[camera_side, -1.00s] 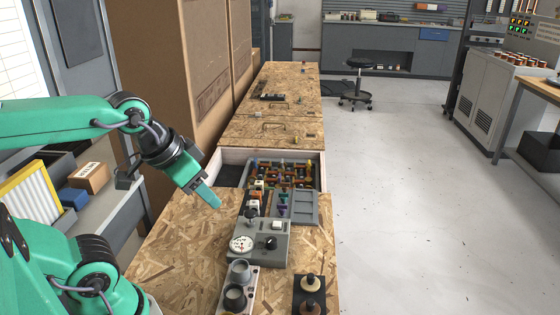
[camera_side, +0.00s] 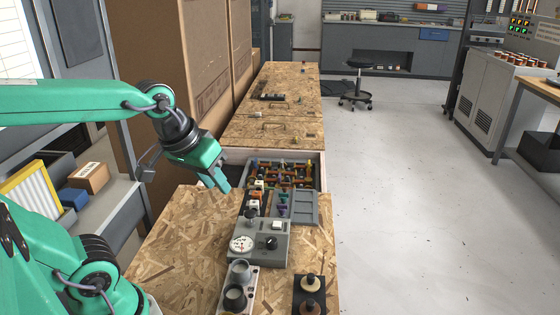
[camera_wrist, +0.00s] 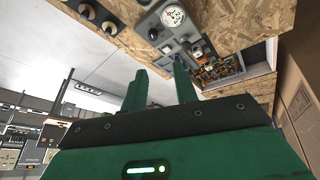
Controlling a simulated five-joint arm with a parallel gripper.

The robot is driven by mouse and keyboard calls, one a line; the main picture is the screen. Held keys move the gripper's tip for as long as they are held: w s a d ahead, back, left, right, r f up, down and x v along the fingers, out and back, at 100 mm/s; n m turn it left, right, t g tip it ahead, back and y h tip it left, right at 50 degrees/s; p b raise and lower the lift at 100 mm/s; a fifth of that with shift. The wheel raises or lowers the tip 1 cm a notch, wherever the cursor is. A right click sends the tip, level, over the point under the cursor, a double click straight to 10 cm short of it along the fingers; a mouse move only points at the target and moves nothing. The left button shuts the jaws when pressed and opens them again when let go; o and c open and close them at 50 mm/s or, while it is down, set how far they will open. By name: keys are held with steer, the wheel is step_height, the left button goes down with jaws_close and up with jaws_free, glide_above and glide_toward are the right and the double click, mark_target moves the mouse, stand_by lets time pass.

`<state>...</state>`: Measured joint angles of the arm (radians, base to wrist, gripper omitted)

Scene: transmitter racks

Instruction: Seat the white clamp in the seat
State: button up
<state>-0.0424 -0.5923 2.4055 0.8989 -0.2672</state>
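My gripper (camera_side: 218,184) hangs in the air left of the grey parts tray (camera_side: 310,222) in the side view. In the wrist view my gripper (camera_wrist: 160,80) shows two green fingers apart with nothing between them. Small white pieces sit in a row along the tray's left part, among them a white block (camera_side: 257,184). A whitish piece (camera_wrist: 197,52) also shows near the tray in the wrist view. I cannot tell for sure which piece is the white clamp. The seat is too small to make out among the parts.
A grey box with a white dial (camera_side: 241,243) and black knob stands in front of the tray. The chipboard bench (camera_side: 180,238) is bare at left.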

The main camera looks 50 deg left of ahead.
steer(key=w+a+f+n+g, duration=0.2)
steer(key=w+a+n, duration=0.1)
steer(key=w+n, duration=0.4)
steer(key=n+g, duration=0.3)
steer(key=n, duration=1.4)
glide_above(254, 202)
steer(key=f, duration=1.4)
steer(key=shift+s+d+f, duration=0.1)
steer(key=shift+d+f, duration=0.1)
steer(key=shift+f, duration=0.05)
steer(key=shift+a+f, duration=0.1)
steer(key=shift+f, duration=0.1)
steer(key=shift+a+f, duration=0.1)
steer(key=shift+f, duration=3.8)
jaws_close()
